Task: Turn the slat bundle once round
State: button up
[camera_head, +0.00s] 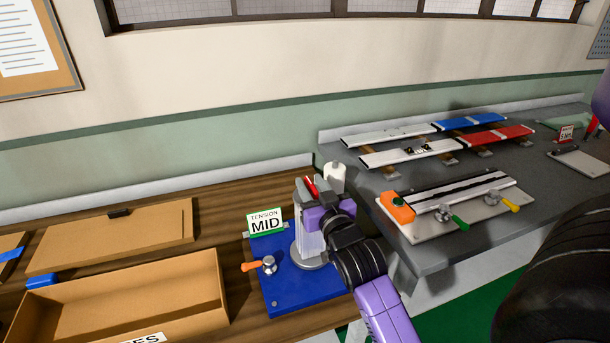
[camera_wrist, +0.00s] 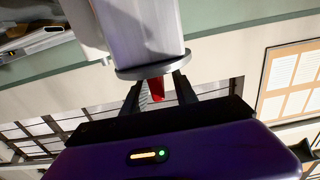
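A pale, upright column, apparently the slat bundle (camera_head: 309,242), stands on a round grey base on a blue plate (camera_head: 284,296). In the wrist view the column (camera_wrist: 148,28) runs to a grey disc (camera_wrist: 150,69), with a red piece (camera_wrist: 156,90) at that end. The red piece (camera_head: 311,186) also shows in the head view. My gripper (camera_wrist: 157,84) is at the disc end, its two dark fingers apart on either side of the red piece. Gaps show beside it, so the gripper (camera_head: 309,188) looks open. My gripper and arm partly hide the column in the head view.
A "TENSION MID" sign (camera_head: 265,222) and an orange-handled clamp or knob (camera_head: 267,265) are left of the column. A white cylinder (camera_head: 335,176) stands behind it. An open cardboard box (camera_head: 190,292) lies left. The grey bench (camera_head: 400,230) at right carries slats and a fixture (camera_head: 455,208).

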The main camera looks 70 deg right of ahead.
aim_at(307, 178)
jog(key=shift+x, duration=1.55)
jog(key=shift+c, duration=0.2)
grip_shut()
